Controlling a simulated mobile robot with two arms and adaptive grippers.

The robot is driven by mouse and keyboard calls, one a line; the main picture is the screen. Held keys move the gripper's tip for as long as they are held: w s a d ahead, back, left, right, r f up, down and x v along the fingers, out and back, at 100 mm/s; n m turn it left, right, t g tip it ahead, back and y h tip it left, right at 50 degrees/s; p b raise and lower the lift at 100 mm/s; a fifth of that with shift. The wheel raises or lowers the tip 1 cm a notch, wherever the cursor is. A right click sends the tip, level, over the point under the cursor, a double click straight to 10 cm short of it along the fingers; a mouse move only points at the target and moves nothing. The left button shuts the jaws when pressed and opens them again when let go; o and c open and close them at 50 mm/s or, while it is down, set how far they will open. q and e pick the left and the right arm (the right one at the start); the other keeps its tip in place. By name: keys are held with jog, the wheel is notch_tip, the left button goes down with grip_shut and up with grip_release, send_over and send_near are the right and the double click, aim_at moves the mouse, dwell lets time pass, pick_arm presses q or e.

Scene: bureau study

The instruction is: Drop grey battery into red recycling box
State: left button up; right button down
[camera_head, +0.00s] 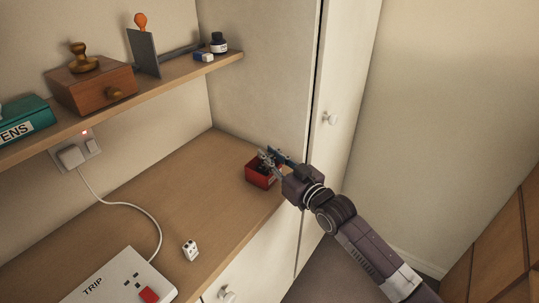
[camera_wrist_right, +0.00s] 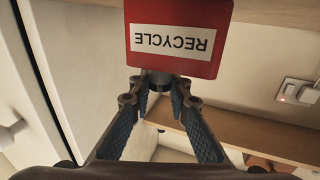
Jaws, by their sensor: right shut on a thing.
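The red recycling box (camera_head: 259,176) stands at the far right end of the wooden desktop, near the cabinet side. In the right wrist view the box (camera_wrist_right: 180,14) shows upside down with a white "RECYCLE" label. My right gripper (camera_head: 268,158) reaches in from the right, its fingers over the box's opening. In the wrist view the right gripper (camera_wrist_right: 161,83) is shut on the grey battery (camera_wrist_right: 160,80), a short dark grey cylinder between the fingertips, partly hidden by the box edge and fingers. I cannot tell how deep it hangs. My left gripper is not in view.
A shelf (camera_head: 180,70) with a wooden drawer box, stamp and ink bottle runs above the desk. A tall white cabinet door (camera_head: 345,90) stands behind my arm. The middle desktop is clear.

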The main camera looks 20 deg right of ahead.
jog(key=c, duration=1.7)
grip_release()
jog(key=shift+c, duration=0.2)
jog(key=v, duration=1.2)
